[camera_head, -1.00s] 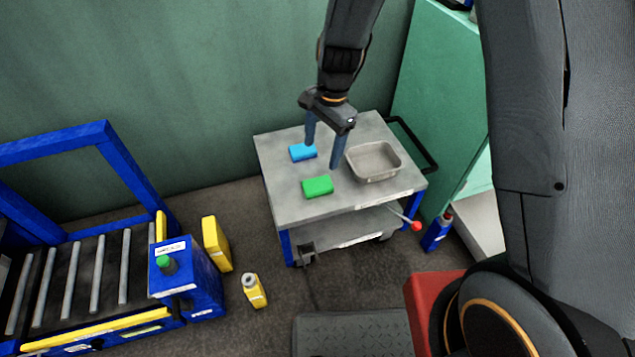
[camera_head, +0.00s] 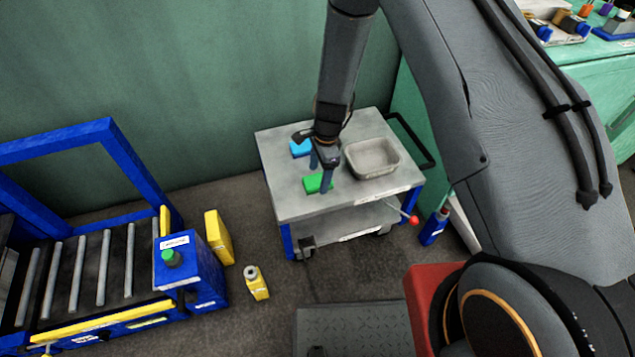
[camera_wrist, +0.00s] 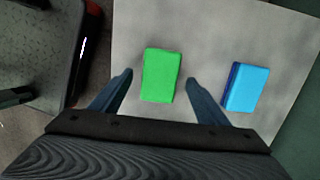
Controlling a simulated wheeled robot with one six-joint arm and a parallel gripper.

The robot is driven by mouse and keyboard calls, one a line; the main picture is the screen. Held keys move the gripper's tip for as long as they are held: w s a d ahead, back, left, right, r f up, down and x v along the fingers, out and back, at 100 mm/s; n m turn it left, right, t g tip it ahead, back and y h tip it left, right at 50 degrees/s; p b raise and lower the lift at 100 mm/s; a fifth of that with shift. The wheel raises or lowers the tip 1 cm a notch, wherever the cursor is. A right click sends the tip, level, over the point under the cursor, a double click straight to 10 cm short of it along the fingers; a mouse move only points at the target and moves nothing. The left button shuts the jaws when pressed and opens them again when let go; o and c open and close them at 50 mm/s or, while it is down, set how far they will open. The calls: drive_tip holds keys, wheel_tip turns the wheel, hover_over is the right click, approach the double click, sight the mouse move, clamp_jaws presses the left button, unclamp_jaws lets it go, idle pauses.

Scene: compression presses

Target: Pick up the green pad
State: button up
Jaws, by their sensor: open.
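The green pad (camera_head: 313,184) lies flat on the grey top of the cart, near its front left part. In the wrist view the green pad (camera_wrist: 160,75) sits between and just beyond the two fingertips. My gripper (camera_head: 320,174) is open and empty, over the cart top close to the pad; its fingers (camera_wrist: 158,78) show on both sides of the pad's near end. I cannot tell its exact height above the pad. One finger hides part of the pad in the head view.
A blue pad (camera_head: 300,148) lies behind the green one and to the right in the wrist view (camera_wrist: 246,87). A metal tray (camera_head: 372,158) stands on the cart's (camera_head: 290,206) right side, close to my gripper. A green wall rises behind the cart.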

sight(318, 180)
drive_tip(key=shift+a+f, duration=0.1)
drive_tip(key=shift+f, duration=0.75)
drive_tip(key=shift+c, duration=0.2)
drive_tip(key=c, duration=1.1)
drive_tip(key=shift+r, duration=0.1)
wheel_tip(318, 180, up, 10)
drive_tip(key=shift+f, duration=0.1)
